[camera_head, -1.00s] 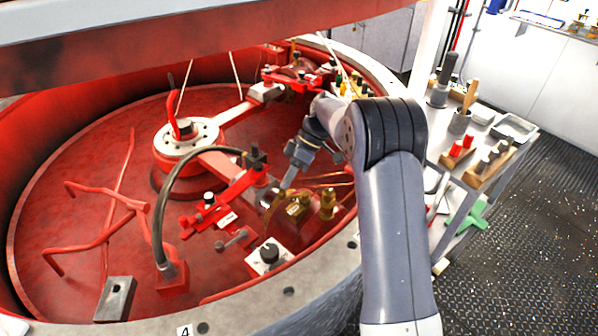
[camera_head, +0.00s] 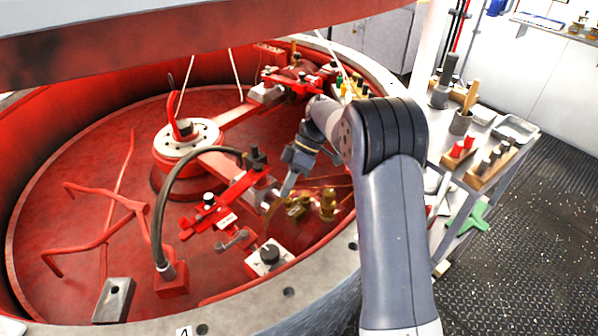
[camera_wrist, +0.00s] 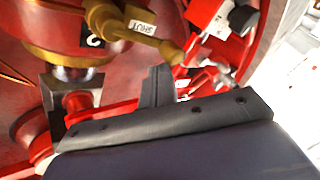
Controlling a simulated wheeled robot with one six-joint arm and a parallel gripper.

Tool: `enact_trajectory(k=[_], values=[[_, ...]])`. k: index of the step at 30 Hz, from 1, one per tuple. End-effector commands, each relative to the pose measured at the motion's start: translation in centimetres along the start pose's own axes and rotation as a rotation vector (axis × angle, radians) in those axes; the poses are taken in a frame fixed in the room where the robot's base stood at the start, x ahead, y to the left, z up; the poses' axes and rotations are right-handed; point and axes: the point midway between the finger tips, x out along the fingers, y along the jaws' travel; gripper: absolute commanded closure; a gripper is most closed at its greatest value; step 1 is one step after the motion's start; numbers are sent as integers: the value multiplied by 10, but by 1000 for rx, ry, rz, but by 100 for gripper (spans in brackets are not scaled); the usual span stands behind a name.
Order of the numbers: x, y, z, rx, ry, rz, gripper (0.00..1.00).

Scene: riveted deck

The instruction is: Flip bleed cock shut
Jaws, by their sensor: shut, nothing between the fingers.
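A white SHUT label (camera_wrist: 143,28) lies right along the lever. My gripper (camera_wrist: 157,82) is shut and empty, its dark fingertips just below the lever's outer part. I cannot tell whether they touch it. In the head view my gripper (camera_head: 284,194) reaches down among small brass fittings (camera_head: 299,207), where the lever is too small to make out.
A red block with a black knob (camera_wrist: 208,15) stands right of the lever. A black tag marked 2 (camera_wrist: 92,40) sits by the cock. The red round basin's grey rim (camera_head: 345,262) passes below my arm. A tool cart (camera_head: 487,140) stands to the right.

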Motion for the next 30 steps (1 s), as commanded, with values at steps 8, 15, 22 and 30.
enact_trajectory(k=[8, 15, 22, 30], values=[[0, 0, 1, 1, -1, 1, 100], [-13, 1, 1, 1, 0, 5, 100], [-59, 1, 1, 0, 0, 6, 100], [-98, 1, 0, 1, 0, 3, 100]])
